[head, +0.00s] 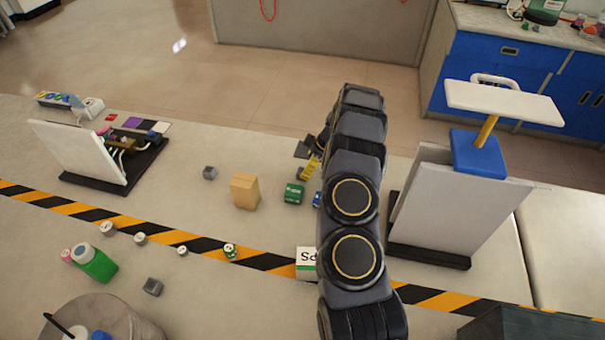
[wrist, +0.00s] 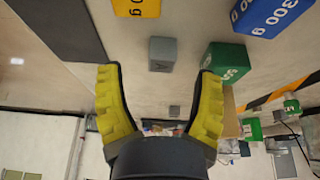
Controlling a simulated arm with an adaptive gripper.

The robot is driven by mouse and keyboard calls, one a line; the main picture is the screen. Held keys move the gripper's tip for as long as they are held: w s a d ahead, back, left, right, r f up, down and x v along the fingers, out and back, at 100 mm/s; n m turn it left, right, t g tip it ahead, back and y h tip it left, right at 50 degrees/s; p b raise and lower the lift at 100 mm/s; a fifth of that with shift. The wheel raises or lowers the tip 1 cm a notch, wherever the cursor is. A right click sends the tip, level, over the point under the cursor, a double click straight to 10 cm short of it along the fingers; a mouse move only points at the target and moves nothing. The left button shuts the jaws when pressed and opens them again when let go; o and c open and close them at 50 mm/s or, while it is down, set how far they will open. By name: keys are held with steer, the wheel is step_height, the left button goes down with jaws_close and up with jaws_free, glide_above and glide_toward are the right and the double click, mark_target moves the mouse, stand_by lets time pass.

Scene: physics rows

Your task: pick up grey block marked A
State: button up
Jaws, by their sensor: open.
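The grey block (wrist: 162,54) with a faint dark mark that looks like an A stands on the table in the wrist view. My gripper (wrist: 158,72) is open, with its two yellow fingers wide apart. The block shows between and beyond the fingertips, and nothing is held. The gap between fingers and block is hard to judge. In the head view I cannot pick out this block; my arm covers part of that area. Two other grey blocks show there, one by the cardboard-coloured block (head: 209,172) and one near the front (head: 153,287).
In the wrist view a green block (wrist: 228,66) stands close right of the grey block, with a yellow block (wrist: 136,6) and a blue 300 g block (wrist: 270,14) nearby. In the head view a tan block (head: 245,190) and a grey panel stand (head: 455,215) flank my arm.

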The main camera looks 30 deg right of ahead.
mark_target(302, 171)
steer(key=x, duration=0.4)
steer(key=shift+s+a, duration=0.1)
steer(key=shift+a, duration=0.1)
steer(key=shift+r, duration=0.1)
steer(key=c, duration=1.1)
